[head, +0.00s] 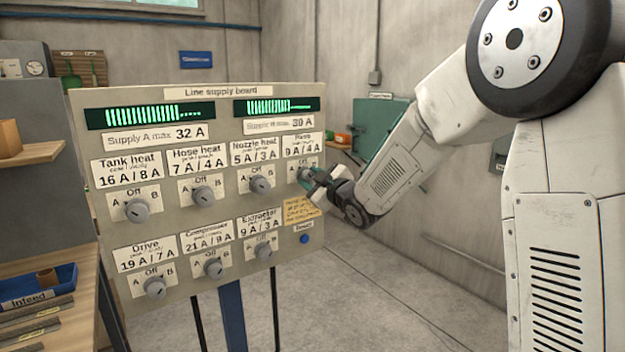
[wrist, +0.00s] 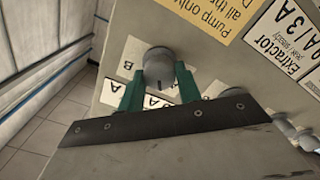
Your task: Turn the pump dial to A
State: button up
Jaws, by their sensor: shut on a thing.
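The pump dial (head: 303,173) is a grey round knob at the right end of the board's upper dial row, under the 9 A / 4 A label. In the head view my gripper partly hides it. My gripper (head: 310,181) reaches it from the right. In the wrist view the dial (wrist: 158,60) sits between the two green fingers of my gripper (wrist: 159,84), which are shut on its sides. A "B" shows beside the dial in the wrist view. A small dark mark shows on the knob, but I cannot tell which letter it points to.
The line supply board (head: 200,220) carries several other dials. The extractor dial (head: 263,250) and a blue button (head: 304,239) are below the pump dial. A yellow note (wrist: 205,18) is close by. Open floor lies right of the board.

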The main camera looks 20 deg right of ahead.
jog(key=shift+n, duration=1.2)
jog(key=o, duration=1)
jog(key=v, duration=0.7)
jog(key=shift+s, duration=0.4)
jog(key=shift+d, duration=0.1)
